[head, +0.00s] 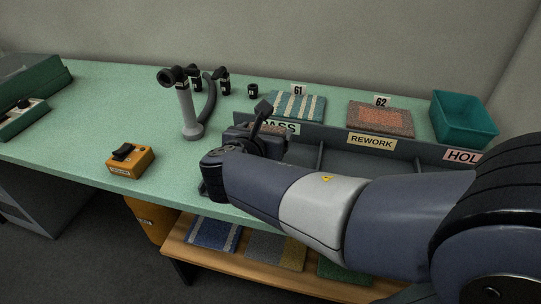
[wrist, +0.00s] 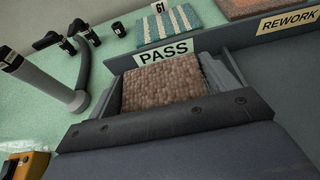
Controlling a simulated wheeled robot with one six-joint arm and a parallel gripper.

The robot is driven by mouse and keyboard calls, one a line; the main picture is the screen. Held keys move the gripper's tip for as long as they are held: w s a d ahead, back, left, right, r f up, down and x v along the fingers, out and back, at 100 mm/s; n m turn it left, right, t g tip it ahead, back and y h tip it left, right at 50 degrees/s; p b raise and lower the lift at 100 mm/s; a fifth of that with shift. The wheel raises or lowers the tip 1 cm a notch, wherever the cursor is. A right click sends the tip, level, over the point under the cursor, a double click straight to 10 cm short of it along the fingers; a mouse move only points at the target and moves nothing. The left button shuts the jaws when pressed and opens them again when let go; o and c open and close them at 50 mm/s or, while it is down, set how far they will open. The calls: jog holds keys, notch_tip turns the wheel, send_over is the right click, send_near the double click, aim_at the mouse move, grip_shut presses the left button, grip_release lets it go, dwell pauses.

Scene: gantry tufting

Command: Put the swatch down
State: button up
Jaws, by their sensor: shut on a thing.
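A brown, nubbly tufted swatch (wrist: 163,82) shows in the wrist view between the two jaws of my gripper (wrist: 168,80). My gripper is shut on it, just in front of the PASS label (wrist: 166,52) of the grey sorting tray (head: 412,163). In the head view my gripper (head: 258,132) is at the tray's left end, by the PASS compartment, and the swatch is hidden behind my arm. I cannot tell whether the swatch touches the compartment floor.
Behind the tray lie a striped swatch (head: 297,106) marked 61 and an orange-grey swatch (head: 380,119) marked 62. A teal bin (head: 463,119) stands at right. A grey post with a hose (head: 188,110) and an orange switch box (head: 130,161) stand left of my gripper.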

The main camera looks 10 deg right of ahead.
notch_tip(320, 180, down, 9)
jog(key=b, duration=0.3)
jog(key=shift+f, duration=0.15)
jog(key=shift+f, duration=0.15)
jog(key=o, duration=0.9)
jog(key=shift+s+a+r, duration=0.1)
jog(key=shift+s+r, duration=0.05)
jog(key=shift+r, duration=0.1)
jog(key=p+v, duration=0.2)
jog(key=v, duration=0.9)
jog(key=shift+s+a, duration=0.15)
jog(key=shift+s, duration=0.15)
